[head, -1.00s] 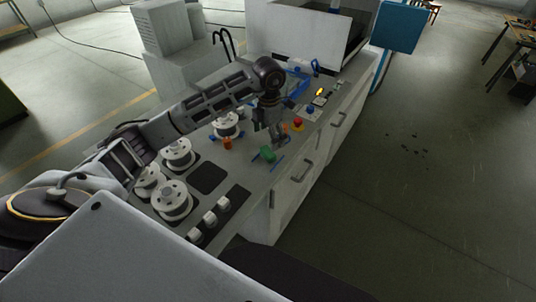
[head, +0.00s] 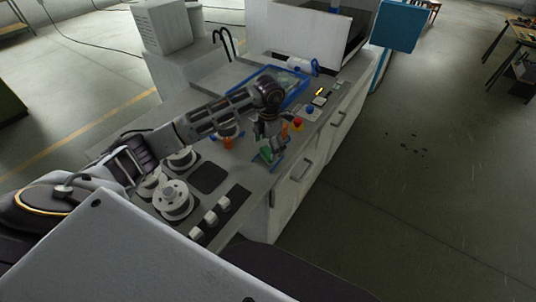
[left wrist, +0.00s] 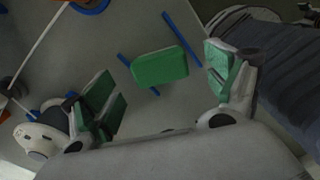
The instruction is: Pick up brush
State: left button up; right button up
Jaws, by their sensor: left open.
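A green block with rounded edges, which I take to be the brush (head: 264,156), lies on the grey worktop near its front edge; I cannot make out bristles. In the left wrist view the brush (left wrist: 160,66) lies between two thin blue strips (left wrist: 182,40). My left gripper (head: 268,143) is right above it in the head view and partly covers it. In the left wrist view the open green-padded fingers (left wrist: 163,85) stand on either side of the brush, with clear gaps; they hold nothing. My right gripper is not in view.
White spools (head: 174,201) and small white blocks (head: 223,203) stand on the near worktop (head: 235,180). An orange piece (head: 228,143) is left of the gripper. A blue-rimmed tray (head: 303,93) lies behind, with a red button (head: 298,125) to the right. Floor is free beyond the front edge.

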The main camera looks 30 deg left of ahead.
aim_at(269, 150)
pick_arm(q)
jog(key=shift+w+f+p, duration=0.1)
jog(key=shift+f+p, duration=0.35)
jog(key=shift+f, duration=1.35)
jog(key=c, duration=1.2)
jog(key=shift+r, duration=0.15)
jog(key=shift+r+b, duration=1.1)
jog(key=shift+r, duration=3.8)
